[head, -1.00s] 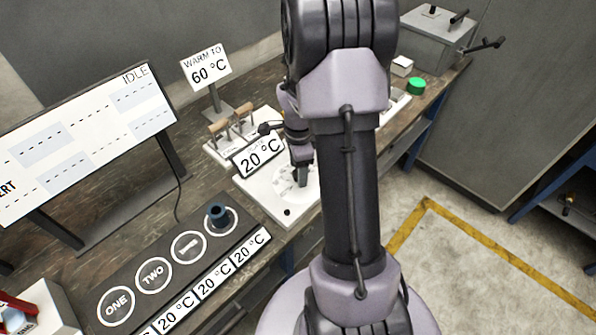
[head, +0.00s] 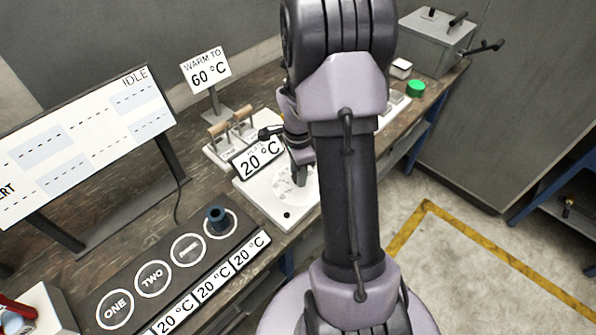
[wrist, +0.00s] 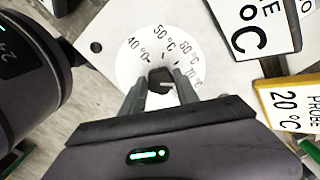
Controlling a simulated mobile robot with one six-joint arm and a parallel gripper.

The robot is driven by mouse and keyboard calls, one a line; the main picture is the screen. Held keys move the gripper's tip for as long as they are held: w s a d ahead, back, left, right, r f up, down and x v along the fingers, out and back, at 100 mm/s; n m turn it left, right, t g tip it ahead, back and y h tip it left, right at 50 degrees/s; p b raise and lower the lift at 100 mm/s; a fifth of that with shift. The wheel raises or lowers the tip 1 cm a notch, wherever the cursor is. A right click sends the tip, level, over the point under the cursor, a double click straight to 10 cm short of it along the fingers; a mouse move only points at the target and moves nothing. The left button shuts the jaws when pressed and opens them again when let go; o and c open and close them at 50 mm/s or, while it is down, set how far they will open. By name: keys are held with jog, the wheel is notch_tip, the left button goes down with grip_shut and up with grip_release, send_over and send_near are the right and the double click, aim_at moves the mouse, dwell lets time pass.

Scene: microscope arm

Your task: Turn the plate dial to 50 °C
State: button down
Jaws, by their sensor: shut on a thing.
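The plate dial (wrist: 128,62) is a white disc with printed marks from 40 °C to 70 °C, on a white plate unit (head: 262,205). My gripper (wrist: 161,78) is over the dial, its two fingers shut on the small dark knob (wrist: 160,86) at the centre. In the head view my gripper (head: 299,178) points down at the dial, partly behind my arm. The knob's pointer cannot be made out clearly. The plate's display (head: 261,158) reads 20 °C.
A sign (head: 206,70) reads WARM TO 60 °C. A dark panel (head: 165,265) with numbered circles and a blue-black knob lies front left. A monitor (head: 85,145) reads IDLE. A grey box (head: 436,38) stands at the back right.

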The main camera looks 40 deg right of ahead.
jog(key=n, duration=0.8)
jog(key=shift+s+n, duration=0.15)
jog(key=shift+n, duration=0.15)
jog(key=n+p, duration=0.1)
jog(key=n, duration=0.3)
jog(key=shift+n, duration=0.3)
jog(key=shift+d+n+p, duration=0.1)
jog(key=shift+n+p, duration=0.25)
jog(key=shift+n, duration=1.45)
jog(key=c, duration=0.9)
grip_release()
jog(key=shift+s, duration=0.1)
